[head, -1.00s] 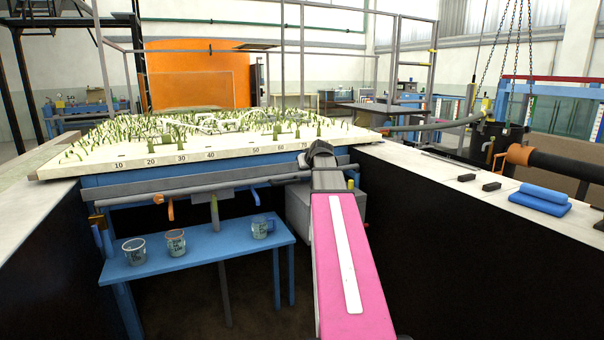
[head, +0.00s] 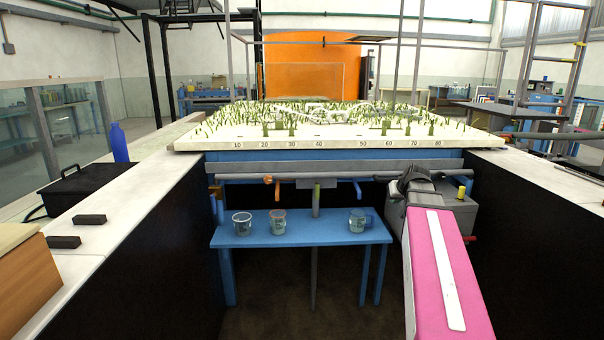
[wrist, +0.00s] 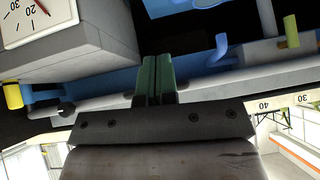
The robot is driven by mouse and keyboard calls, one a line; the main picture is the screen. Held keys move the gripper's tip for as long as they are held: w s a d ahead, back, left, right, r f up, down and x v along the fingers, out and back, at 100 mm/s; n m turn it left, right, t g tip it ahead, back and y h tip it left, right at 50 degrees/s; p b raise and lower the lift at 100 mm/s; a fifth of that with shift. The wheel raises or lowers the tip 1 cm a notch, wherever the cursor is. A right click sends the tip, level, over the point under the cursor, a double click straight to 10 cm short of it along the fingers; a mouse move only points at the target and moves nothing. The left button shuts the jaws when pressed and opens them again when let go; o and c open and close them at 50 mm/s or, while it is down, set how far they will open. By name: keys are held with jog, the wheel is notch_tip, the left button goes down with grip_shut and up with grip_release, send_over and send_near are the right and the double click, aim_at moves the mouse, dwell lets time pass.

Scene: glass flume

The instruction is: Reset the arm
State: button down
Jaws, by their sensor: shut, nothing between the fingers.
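My arm, with a pink upper link (head: 445,275), reaches forward from the lower right of the head view. Its grey far end (head: 420,183) is in front of a grey box (head: 450,215) near the right end of the flume's bed. My gripper is hidden there. In the wrist view, my gripper (wrist: 157,60) shows as two green fingers side by side, closed together and empty. The grey box (wrist: 85,55), with a white dial (wrist: 35,18), is up and left of the fingers. A grey rail (wrist: 215,90) passes behind them.
Pale ledges (head: 125,190) flank the dark pit. A blue bottle (head: 119,143) and black case (head: 85,192) are left.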

jog(key=s+a+f+g, duration=0.2)
jog(key=s+a+f, duration=0.3)
jog(key=f, duration=0.4)
jog(key=s+a+f+g, duration=0.3)
jog(key=s+a+f, duration=0.3)
jog(key=s+f, duration=0.2)
jog(key=s+a+f+g+h, duration=0.1)
jog(key=s+a+f+g, duration=0.2)
jog(key=s+a+f, duration=0.3)
notch_tip(320, 180, down, 4)
jog(key=shift+s+f, duration=0.25)
jog(key=shift+s, duration=0.45)
jog(key=shift+a, duration=0.1)
